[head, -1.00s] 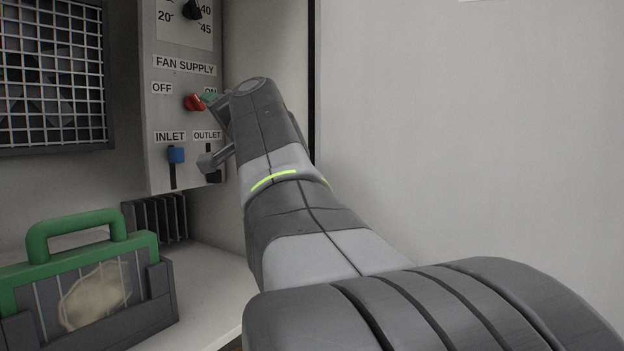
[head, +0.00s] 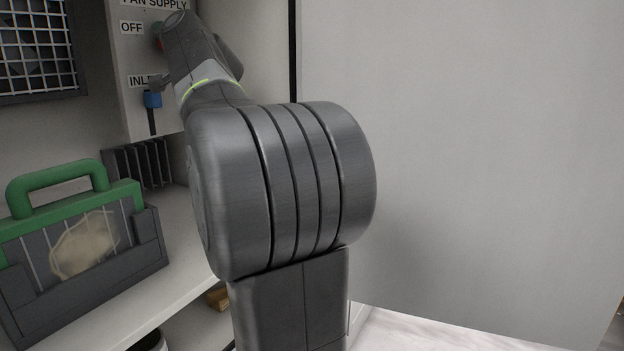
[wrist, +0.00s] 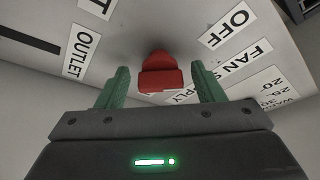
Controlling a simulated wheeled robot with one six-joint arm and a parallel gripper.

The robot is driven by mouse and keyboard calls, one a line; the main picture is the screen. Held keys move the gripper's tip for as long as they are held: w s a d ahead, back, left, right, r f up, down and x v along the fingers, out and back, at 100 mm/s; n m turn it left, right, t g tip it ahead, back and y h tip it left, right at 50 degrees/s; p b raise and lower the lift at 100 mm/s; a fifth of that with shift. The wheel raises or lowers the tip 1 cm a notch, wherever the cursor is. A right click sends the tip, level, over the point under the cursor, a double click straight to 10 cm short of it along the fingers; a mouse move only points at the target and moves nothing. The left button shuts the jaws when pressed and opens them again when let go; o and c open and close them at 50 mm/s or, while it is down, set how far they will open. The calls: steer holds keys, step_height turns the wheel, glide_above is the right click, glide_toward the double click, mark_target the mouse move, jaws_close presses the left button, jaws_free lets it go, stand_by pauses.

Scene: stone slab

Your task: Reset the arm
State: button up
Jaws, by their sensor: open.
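My gripper (wrist: 160,82) is open in the wrist view, its two green fingers apart. The red fan supply knob (wrist: 160,72) shows between and just beyond the fingers. I cannot tell whether either finger touches it. In the head view my arm crosses in front of the control panel (head: 135,60) and hides most of the gripper. The OFF label (head: 131,28) is visible there, while the ON label is hidden.
A blue slider (head: 152,99) sits below the knob on the panel. A green-handled filter case (head: 120,190) stands on the white shelf (head: 185,275) at left. A wire-grid fan opening (head: 38,50) is at upper left. A broad pale wall (head: 460,160) is on the right.

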stand_by(0.3)
steer(key=b+v, duration=0.3)
steer(key=v, duration=1.1)
steer(key=p+x, duration=0.3)
steer(key=x, duration=1.1)
steer(key=shift+r+p, duration=0.25)
steer(key=shift+p, duration=0.3)
steer(key=shift+s+m+p, duration=0.1)
steer(key=shift+m+p, duration=0.4)
steer(key=shift+p, duration=0.35)
steer(key=m+p, duration=0.1)
steer(key=p, duration=0.1)
steer(key=shift+h+p, duration=0.3)
steer(key=shift+h, duration=0.1)
steer(key=m+h+p, duration=0.1)
steer(key=m+p, duration=0.2)
steer(key=p, duration=0.4)
steer(key=m+h+p, duration=0.1)
steer(key=m+p, duration=0.2)
steer(key=p, duration=0.4)
steer(key=shift+g, duration=0.4)
steer(key=m+g+p, duration=0.1)
steer(key=m+p, duration=0.1)
steer(key=p, duration=0.4)
steer(key=m+g+h+p, duration=0.1)
steer(key=m+p, duration=0.1)
steer(key=p, duration=0.5)
steer(key=shift+m, duration=0.4)
steer(key=shift+m+p, duration=0.4)
steer(key=shift+p, duration=0.7)
